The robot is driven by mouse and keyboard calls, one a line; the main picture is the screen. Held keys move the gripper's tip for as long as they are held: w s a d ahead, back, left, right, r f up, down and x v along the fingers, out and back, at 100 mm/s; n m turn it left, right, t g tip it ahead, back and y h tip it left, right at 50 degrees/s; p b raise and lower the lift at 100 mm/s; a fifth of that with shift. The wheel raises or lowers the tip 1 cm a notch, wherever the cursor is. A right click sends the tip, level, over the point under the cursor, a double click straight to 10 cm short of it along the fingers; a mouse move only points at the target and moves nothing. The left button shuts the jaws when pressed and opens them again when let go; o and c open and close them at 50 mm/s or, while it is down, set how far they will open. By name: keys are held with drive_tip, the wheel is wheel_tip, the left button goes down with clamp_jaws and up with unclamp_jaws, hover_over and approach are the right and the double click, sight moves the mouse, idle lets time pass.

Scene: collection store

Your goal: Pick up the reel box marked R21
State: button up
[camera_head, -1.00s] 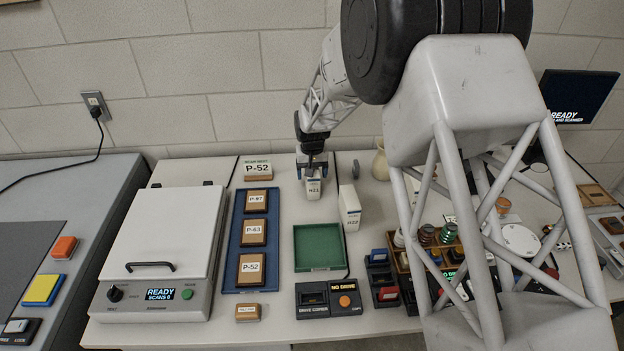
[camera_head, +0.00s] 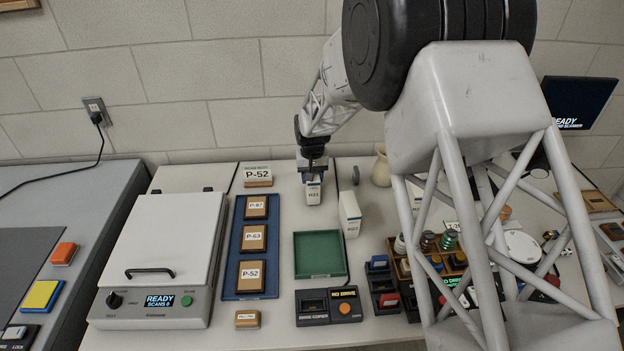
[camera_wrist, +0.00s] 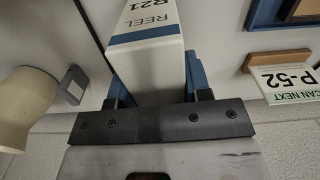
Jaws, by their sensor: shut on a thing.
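The reel box marked R21 (camera_head: 313,194) is white with a blue band and stands upright near the back of the table. It also shows in the wrist view (camera_wrist: 150,52), where its label reads "REEL R21". My gripper (camera_head: 313,178) is above it, with its blue fingers on either side of the box. In the wrist view my gripper (camera_wrist: 155,80) is shut on the box. I cannot tell whether the box's base is touching the table.
A second white reel box (camera_head: 350,213) stands close to the right. A green tray (camera_head: 319,275) lies in front, a blue tray (camera_head: 236,285) with brown blocks to the left. A P-52 sign (camera_head: 257,174) is behind left, a cream vase (camera_head: 381,166) behind right.

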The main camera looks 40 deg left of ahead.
drive_tip(key=shift+r, duration=0.5)
drive_tip(key=shift+s+r, duration=0.1)
drive_tip(key=shift+r, duration=0.85)
drive_tip(key=s+d+r, duration=0.1)
drive_tip(key=s+d, duration=0.8)
drive_tip(key=d, duration=0.3)
drive_tip(key=shift+s+d+r, duration=0.15)
drive_tip(key=shift+s+d, duration=0.1)
drive_tip(key=shift+s, duration=0.1)
